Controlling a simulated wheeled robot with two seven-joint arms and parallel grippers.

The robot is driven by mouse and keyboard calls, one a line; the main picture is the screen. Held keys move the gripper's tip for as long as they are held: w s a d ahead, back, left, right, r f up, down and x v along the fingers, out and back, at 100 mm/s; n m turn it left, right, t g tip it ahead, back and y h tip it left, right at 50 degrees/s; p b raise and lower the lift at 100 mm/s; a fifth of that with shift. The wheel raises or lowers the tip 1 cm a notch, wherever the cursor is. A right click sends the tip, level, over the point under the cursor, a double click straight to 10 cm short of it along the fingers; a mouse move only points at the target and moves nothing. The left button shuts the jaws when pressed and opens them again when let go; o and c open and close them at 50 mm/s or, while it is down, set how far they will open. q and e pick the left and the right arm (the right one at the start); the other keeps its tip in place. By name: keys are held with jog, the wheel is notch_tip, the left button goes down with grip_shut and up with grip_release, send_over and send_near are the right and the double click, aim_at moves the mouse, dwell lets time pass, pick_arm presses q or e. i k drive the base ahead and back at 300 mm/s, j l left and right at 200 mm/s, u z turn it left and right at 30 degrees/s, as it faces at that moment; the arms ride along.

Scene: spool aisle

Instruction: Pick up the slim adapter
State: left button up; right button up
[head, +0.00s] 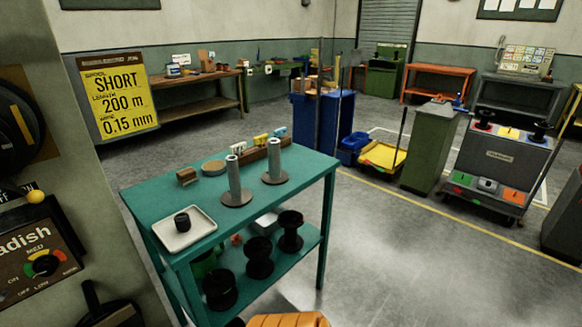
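I cannot tell for sure which thing is the slim adapter. A small black cylindrical piece (182,222) with a hole in its top sits in a white tray (204,231) at the front left of the teal table (147,194). Two grey upright posts on round dark bases, the left post (233,178) and the right post (274,162), stand to the right of the tray.
Black spools (259,258) stand on the table's lower shelf. A wooden block (187,177), a round tan disc (214,167) and coloured tags (261,140) sit along the back. A machine panel (40,265) stands close left. Floor right of the table (400,255) is clear.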

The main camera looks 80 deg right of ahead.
aim_at(236, 196)
jog(key=z, duration=2.25)
jog(key=i+l+u, duration=0.2)
jog(key=l, duration=0.15)
jog(key=i+l+u, duration=0.45)
jog(key=l, duration=0.3)
jog(key=l+u, duration=0.2)
jog(key=l, duration=0.2)
jog(key=i+l+u, duration=0.25)
jog(key=l, duration=0.2)
jog(key=l+u, duration=0.2)
jog(key=l, duration=0.25)
jog(key=k, duration=0.05)
